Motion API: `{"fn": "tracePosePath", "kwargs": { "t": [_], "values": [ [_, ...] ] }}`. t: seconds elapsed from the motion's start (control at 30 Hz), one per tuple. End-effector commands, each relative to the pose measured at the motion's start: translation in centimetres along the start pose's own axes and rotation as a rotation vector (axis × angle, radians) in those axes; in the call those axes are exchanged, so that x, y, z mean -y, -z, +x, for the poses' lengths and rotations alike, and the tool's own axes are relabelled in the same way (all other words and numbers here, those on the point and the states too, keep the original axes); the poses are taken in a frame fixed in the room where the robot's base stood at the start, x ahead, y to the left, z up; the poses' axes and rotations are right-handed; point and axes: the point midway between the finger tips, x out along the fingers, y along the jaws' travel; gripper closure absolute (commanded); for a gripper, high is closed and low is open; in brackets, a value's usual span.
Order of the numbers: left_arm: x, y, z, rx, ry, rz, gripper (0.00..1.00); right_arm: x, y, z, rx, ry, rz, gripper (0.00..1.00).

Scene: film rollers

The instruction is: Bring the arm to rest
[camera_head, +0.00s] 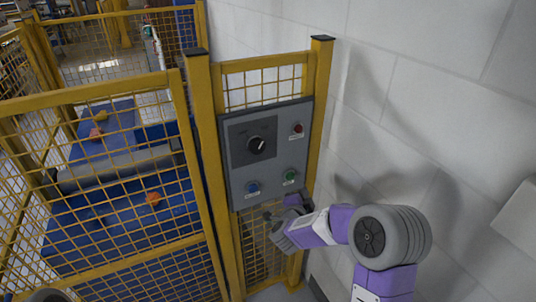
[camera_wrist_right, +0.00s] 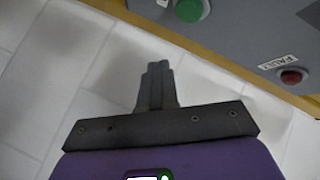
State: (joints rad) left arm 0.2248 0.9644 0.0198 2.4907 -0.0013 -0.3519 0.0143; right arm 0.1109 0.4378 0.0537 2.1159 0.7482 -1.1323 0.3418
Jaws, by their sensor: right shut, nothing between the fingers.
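My right arm comes in from the lower right in the head view, with purple and white links and a large grey joint. My right gripper (camera_head: 270,217) is at the lower edge of the grey control panel (camera_head: 274,160), below its green button (camera_head: 291,176). In the right wrist view the gripper's fingers (camera_wrist_right: 157,85) are pressed together with nothing between them. That view also shows the green button (camera_wrist_right: 189,9) and a red button (camera_wrist_right: 291,77) labelled FAULT. Whether the gripper touches the panel or fence cannot be told. My left gripper is not in view.
The panel carries a black rotary knob (camera_head: 257,145), a red button (camera_head: 298,128) and a blue button (camera_head: 252,187). A yellow mesh fence (camera_head: 190,150) encloses blue machinery with orange pieces (camera_head: 153,199). A white block wall (camera_head: 430,100) stands close on the right.

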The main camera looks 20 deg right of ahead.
Motion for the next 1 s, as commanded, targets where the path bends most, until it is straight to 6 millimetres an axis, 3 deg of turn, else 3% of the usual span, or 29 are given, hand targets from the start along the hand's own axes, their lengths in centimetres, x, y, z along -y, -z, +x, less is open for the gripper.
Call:
{"fn": "tracePosePath", "kwargs": {
  "t": [0.13, 0.23, 0.37, 0.43, 0.57, 0.7, 0.8, 0.9, 1.0],
  "values": [
    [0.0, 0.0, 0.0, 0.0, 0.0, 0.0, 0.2, -0.2, -0.3, 0.0, 0.01, -0.003, -0.008, 1.0],
    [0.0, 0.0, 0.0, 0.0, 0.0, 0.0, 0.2, -1.7, -2.3, -0.2, 0.075, -0.015, -0.063, 1.0],
    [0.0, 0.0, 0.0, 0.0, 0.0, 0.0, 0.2, -6.4, -8.0, -1.4, 0.276, -0.051, -0.223, 1.0],
    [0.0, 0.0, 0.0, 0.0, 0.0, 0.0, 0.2, -10.0, -11.6, -3.1, 0.426, -0.076, -0.332, 1.0],
    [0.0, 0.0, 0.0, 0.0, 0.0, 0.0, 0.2, -16.9, -17.2, -7.8, 0.716, -0.117, -0.525, 1.0],
    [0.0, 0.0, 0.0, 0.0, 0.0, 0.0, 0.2, -24.2, -21.1, -14.7, 1.038, -0.154, -0.705, 1.0],
    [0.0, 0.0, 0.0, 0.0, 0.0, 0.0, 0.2, -28.5, -22.2, -19.9, 1.253, -0.17, -0.808, 1.0],
    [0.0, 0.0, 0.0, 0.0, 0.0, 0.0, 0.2, -31.5, -22.4, -24.3, 1.428, -0.175, -0.881, 1.0],
    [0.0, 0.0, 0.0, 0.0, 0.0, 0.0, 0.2, -33.3, -22.1, -27.3, 1.547, -0.177, -0.925, 1.0]
  ]
}}
